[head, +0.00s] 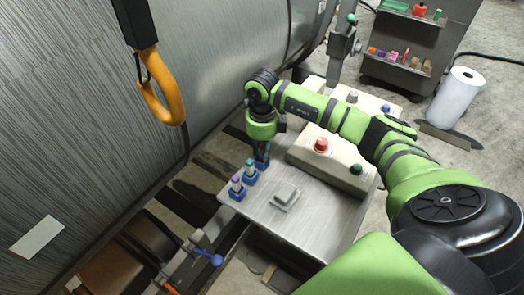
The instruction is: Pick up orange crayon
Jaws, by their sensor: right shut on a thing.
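Several small blue holders stand in a row along the left edge of the grey metal plate. The nearest holder (237,194) has a purple-topped crayon (236,181) upright in it, and the middle holder has a blue-topped crayon (250,163). My right gripper (262,156) points down over the far holder (262,165) and is shut on a crayon there. The fingers hide this crayon, so I cannot make out its orange colour or whether it is clear of the holder. My left gripper is not in view.
The plate (300,218) carries a grey square switch (286,196) and a control box (330,165) with a red button (321,146). A large metal cylinder (90,120) fills the left, with an orange hook (163,95) hanging before it. A white paper roll (453,98) stands right.

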